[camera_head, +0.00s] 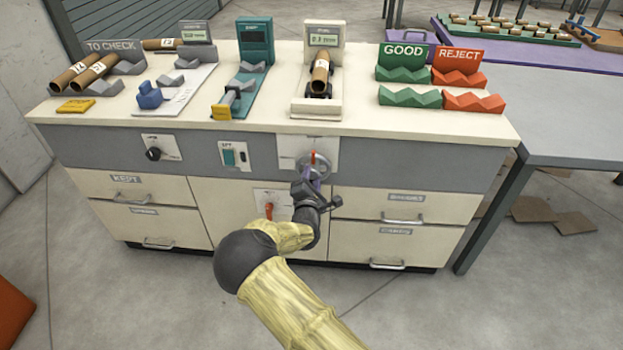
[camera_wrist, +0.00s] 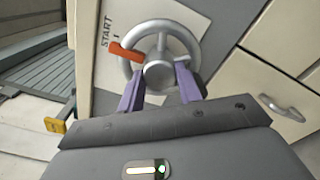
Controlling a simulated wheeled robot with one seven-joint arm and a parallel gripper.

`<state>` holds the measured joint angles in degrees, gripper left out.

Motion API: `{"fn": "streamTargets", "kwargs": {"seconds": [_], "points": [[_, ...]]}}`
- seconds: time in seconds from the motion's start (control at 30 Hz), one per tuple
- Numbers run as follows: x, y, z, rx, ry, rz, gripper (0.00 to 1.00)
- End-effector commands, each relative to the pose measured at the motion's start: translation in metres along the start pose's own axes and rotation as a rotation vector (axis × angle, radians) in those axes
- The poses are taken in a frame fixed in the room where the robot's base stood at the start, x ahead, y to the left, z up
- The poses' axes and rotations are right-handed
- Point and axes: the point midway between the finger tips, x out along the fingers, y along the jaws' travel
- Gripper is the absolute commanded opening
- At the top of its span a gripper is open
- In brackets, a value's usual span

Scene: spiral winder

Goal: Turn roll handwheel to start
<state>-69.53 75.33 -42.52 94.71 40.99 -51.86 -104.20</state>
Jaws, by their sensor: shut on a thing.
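The roll handwheel (camera_head: 314,164) is a grey ring on a pale plate at the upper middle of the cabinet front. In the wrist view the handwheel (camera_wrist: 158,70) shows a round hub and a red-orange pointer (camera_wrist: 125,52). The pointer lies near a mark beside the word START (camera_wrist: 105,32); whether it lines up exactly I cannot tell. My gripper (camera_wrist: 160,80) has two purple fingers, one on each side of the hub at the lower part of the wheel, and is shut on it. In the head view my gripper (camera_head: 308,180) partly covers the wheel.
Below the wheel is a plate with a red lever (camera_head: 268,208). Left are a switch box (camera_head: 235,156) and a black knob (camera_head: 153,154). Drawers with handles (camera_head: 403,219) flank my arm. The benchtop holds cardboard tubes (camera_head: 97,68), gauges and GOOD and REJECT racks (camera_head: 408,97).

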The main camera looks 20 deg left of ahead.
Motion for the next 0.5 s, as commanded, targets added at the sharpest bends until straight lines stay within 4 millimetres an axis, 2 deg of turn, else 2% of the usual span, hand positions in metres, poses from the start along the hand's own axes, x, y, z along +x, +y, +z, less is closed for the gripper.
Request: {"fn": "streamTargets", "kwargs": {"seconds": [0.03, 0.47, 0.5], "points": [[-0.001, -0.0047, -0.0004, -0.012, 0.001, -0.01, 0.12], [-0.001, -0.0047, -0.0003, -0.025, 0.001, -0.01, 0.12], [-0.001, -0.0047, -0.0003, -0.025, 0.001, -0.01, 0.39]]}}
